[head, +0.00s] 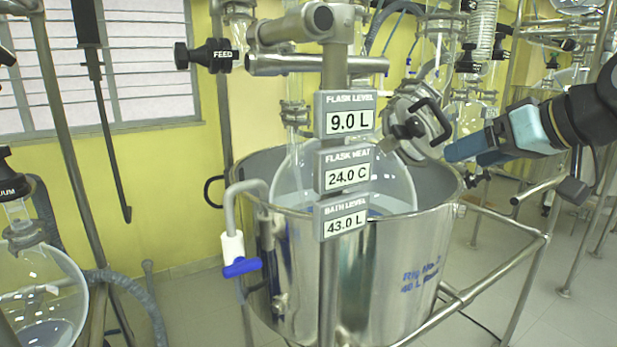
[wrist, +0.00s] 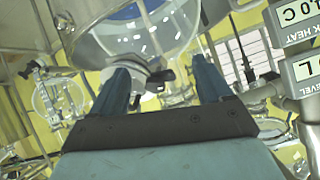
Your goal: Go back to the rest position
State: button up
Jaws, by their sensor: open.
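My gripper (head: 452,150) reaches in from the right in the head view, its blue fingers pointing left near the bath's upper right rim. It is open. The wrist view shows both blue fingers (wrist: 160,78) spread apart. A black handle (head: 430,118) on a round glass-and-metal fitting is just up and left of the fingertips in the head view. In the wrist view a black handle (wrist: 158,82) appears in the gap between the fingers, below a large glass vessel (wrist: 135,30). I cannot tell its depth; no grip on it shows.
The steel bath (head: 380,270) holds a round glass flask (head: 390,185) behind display plates (head: 346,170) reading 9.0 L, 24.0 C and 43.0 L. A blue-handled tap (head: 241,267) hangs at its left. Steel frame rails (head: 500,217) stand under my arm. Open floor (head: 570,320) shows at lower right.

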jog(key=s+a+f+m+g+h, duration=0.1)
jog(key=s+f+g+h, duration=0.1)
jog(key=f, duration=0.4)
jog(key=s+a+f+m+g+h, duration=0.2)
jog(key=f+h, duration=0.2)
jog(key=f, duration=0.2)
jog(key=shift+s+f, duration=0.2)
jog(key=shift+s, duration=0.05)
jog(key=shift+c, duration=0.4)
